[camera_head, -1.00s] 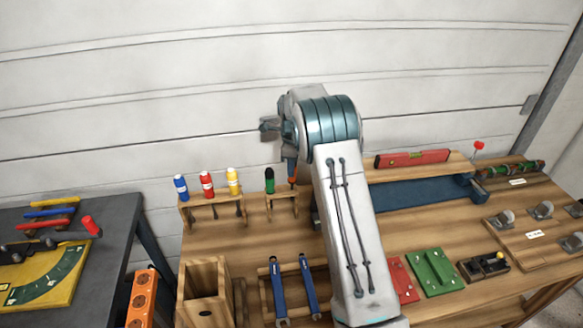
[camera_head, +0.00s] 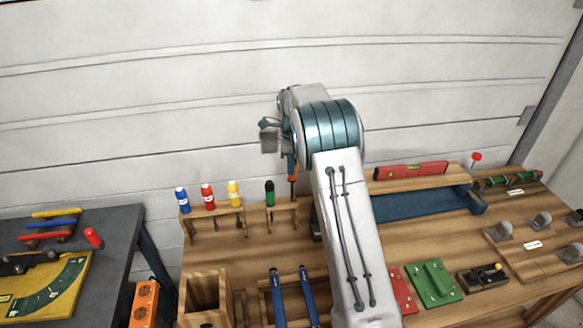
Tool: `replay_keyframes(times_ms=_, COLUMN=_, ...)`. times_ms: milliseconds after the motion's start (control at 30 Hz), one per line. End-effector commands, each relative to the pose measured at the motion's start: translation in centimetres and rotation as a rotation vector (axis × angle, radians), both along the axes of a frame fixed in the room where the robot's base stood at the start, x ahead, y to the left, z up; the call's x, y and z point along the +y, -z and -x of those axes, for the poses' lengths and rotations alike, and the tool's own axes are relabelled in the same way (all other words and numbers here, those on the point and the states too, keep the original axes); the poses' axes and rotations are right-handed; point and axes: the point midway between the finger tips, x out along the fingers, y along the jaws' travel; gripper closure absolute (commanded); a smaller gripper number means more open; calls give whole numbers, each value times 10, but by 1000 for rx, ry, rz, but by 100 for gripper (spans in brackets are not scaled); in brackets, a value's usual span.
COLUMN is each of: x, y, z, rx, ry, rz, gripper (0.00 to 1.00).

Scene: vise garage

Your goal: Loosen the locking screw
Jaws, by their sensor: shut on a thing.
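My gripper (camera_head: 291,166) points down at the back of the bench, left of my arm's teal joint, and is partly hidden by it. It is shut on an orange-handled tool (camera_head: 292,178), likely a screwdriver, upright over the right end of a small wooden rack (camera_head: 281,203). The tool's thin shaft reaches down toward the rack; I cannot tell whether its tip is clear. A green-handled tool (camera_head: 269,193) stands in the same rack, just left of it. I cannot make out the locking screw. A yellow plate with a green scale (camera_head: 50,291) lies on the left table.
Blue, red and yellow handled tools stand in another rack (camera_head: 211,212). An open wooden box (camera_head: 205,290) and blue-handled tools (camera_head: 293,297) are in front. A red level (camera_head: 411,171) lies on a shelf at right. Green (camera_head: 434,283) and red blocks and a clamp board (camera_head: 535,235) are at right.

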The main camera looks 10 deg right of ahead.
Motion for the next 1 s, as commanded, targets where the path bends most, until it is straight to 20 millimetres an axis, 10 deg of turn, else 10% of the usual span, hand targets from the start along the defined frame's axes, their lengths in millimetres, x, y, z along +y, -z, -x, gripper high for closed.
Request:
replay_keyframes(times_ms=800, x=0, y=-31, z=0, rx=-1, ry=0, rz=-1, gripper=98)
replay_keyframes(times_ms=833, x=0, y=-32, z=0, rx=-1, ry=0, rz=-1, gripper=83)
replay_keyframes(times_ms=1000, x=0, y=-32, z=0, rx=-1, ry=0, rz=-1, gripper=98)
